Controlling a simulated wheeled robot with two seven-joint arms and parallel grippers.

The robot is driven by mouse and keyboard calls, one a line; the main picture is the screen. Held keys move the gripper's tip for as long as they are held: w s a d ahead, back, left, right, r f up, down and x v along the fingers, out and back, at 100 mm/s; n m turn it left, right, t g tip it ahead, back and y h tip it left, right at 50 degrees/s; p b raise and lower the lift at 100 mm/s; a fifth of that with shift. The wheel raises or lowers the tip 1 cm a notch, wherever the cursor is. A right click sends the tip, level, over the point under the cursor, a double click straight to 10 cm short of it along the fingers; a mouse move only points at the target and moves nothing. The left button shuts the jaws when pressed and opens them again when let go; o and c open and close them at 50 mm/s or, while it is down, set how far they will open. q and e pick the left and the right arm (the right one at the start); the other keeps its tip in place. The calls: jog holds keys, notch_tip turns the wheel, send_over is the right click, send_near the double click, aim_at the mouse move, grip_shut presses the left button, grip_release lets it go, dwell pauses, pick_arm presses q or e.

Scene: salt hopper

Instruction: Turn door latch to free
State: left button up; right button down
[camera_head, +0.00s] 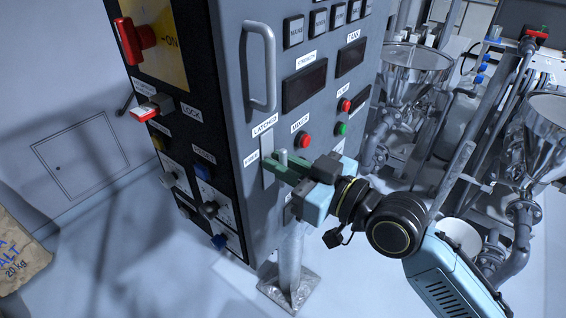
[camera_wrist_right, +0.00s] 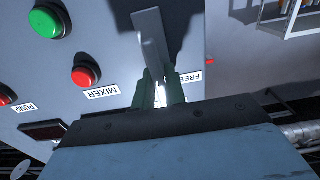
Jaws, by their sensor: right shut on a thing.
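The door latch (camera_head: 267,160) is a grey piece on the front of the dark grey cabinet door, between the LATCHED label (camera_head: 265,125) and the FREE label (camera_head: 252,157). My right gripper (camera_head: 284,169) reaches it from the right, its green fingers shut on the latch. In the right wrist view the grey latch (camera_wrist_right: 151,38) extends up from between the green fingers of my right gripper (camera_wrist_right: 160,90), beside the FREE label (camera_wrist_right: 190,78). The fingers partly hide the latch, so its exact angle is hard to tell. My left gripper is not in view.
A vertical door handle (camera_head: 259,68) stands out above the latch. Red button (camera_head: 304,140) and green button (camera_head: 341,129) sit close to its right. A red rotary switch (camera_head: 135,40) is on the cabinet's left side. Steel hoppers (camera_head: 415,60) stand at right.

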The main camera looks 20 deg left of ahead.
jog(key=m+p, duration=0.2)
jog(key=m, duration=0.1)
jog(key=shift+w+m, duration=0.1)
jog(key=shift+m, duration=0.3)
jog(key=m+p, duration=0.2)
jog(key=m, duration=0.3)
jog(key=shift+w+d, duration=0.1)
jog(key=shift+w, duration=0.05)
jog(key=m+p, duration=0.2)
jog(key=m, duration=0.2)
jog(key=shift+f, duration=0.15)
jog(key=m+p, duration=0.1)
jog(key=m, duration=0.1)
jog(key=m+p, duration=0.1)
jog(key=m, duration=0.2)
jog(key=shift+w+f, duration=0.1)
jog(key=shift+f, duration=0.1)
jog(key=c, duration=1.4)
grip_release()
jog(key=shift+c, duration=0.2)
